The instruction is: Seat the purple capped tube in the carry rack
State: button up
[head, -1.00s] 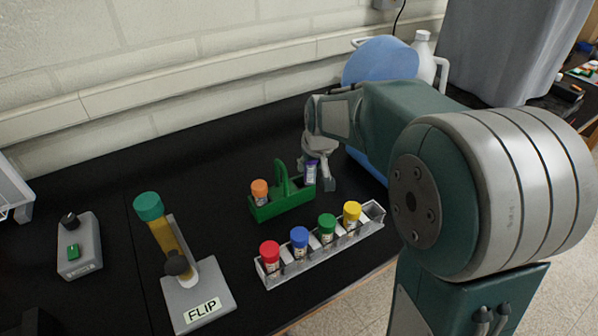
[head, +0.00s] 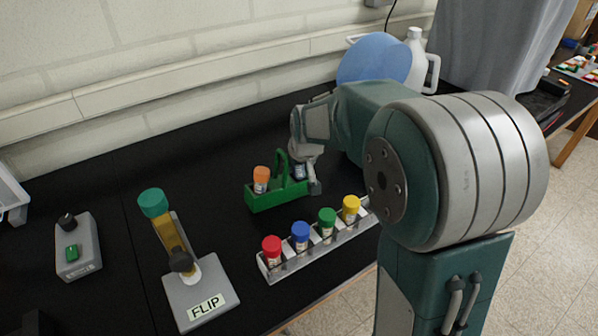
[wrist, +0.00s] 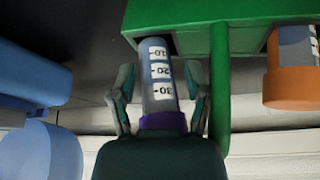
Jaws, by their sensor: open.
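The purple capped tube (wrist: 158,78) has a clear body with printed numbers and a purple cap (wrist: 163,121). Its lower end goes into the right end of the green carry rack (head: 276,196), which also shows in the wrist view (wrist: 190,20). In the head view the tube (head: 299,172) is mostly hidden by my gripper (head: 309,180). In the wrist view my gripper (wrist: 159,84) is open, one finger on each side of the tube, with small gaps visible. How deep the tube sits is hidden.
An orange-capped tube (head: 261,179) stands in the rack's left end. In front, a clear rack (head: 318,247) holds red, blue, green and yellow capped tubes. A FLIP stand (head: 200,290) with a teal-capped tube and a grey switch box (head: 78,245) stand left. A blue disc (head: 374,62) is behind.

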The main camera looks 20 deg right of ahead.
jog(key=v, duration=1)
jog(key=s, duration=2.3)
jog(key=shift+d+m+t, duration=0.15)
jog(key=shift+m+t, duration=0.15)
jog(key=shift+t, duration=0.1)
jog(key=shift+r, duration=0.15)
jog(key=shift+c, duration=0.8)
